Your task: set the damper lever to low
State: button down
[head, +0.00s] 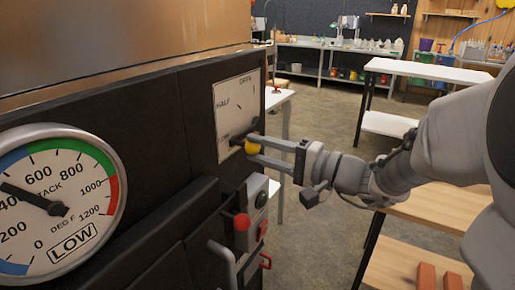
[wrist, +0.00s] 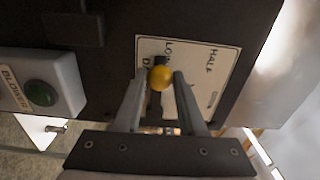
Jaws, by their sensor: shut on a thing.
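The damper plate (head: 236,108) is a pale panel on the black front, with OPEN at its top, HALF at middle left and LOW at lower left. The damper lever's yellow ball knob (head: 252,147) is at the plate's lower right, level with the LOW marking. My gripper (head: 257,149) reaches in from the right and is shut on the knob. In the wrist view, the knob (wrist: 160,78) sits between the two fingertips, close to the LOW lettering on the plate (wrist: 205,62). The lever's shaft is mostly hidden behind the knob and fingers.
A stack gauge (head: 55,205) with a LOW sign is at the left. A red ball knob (head: 242,222) sits below the plate, left of a grey switch box (head: 257,200). The wrist view shows a green blower button (wrist: 40,93). A wooden bench (head: 440,208) stands at right.

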jog(key=shift+f, duration=0.15)
jog(key=shift+c, duration=2.4)
grip_release()
jog(key=p+v, duration=0.3)
jog(key=v, duration=1.4)
jog(key=shift+d, duration=0.25)
jog(key=shift+s, duration=0.15)
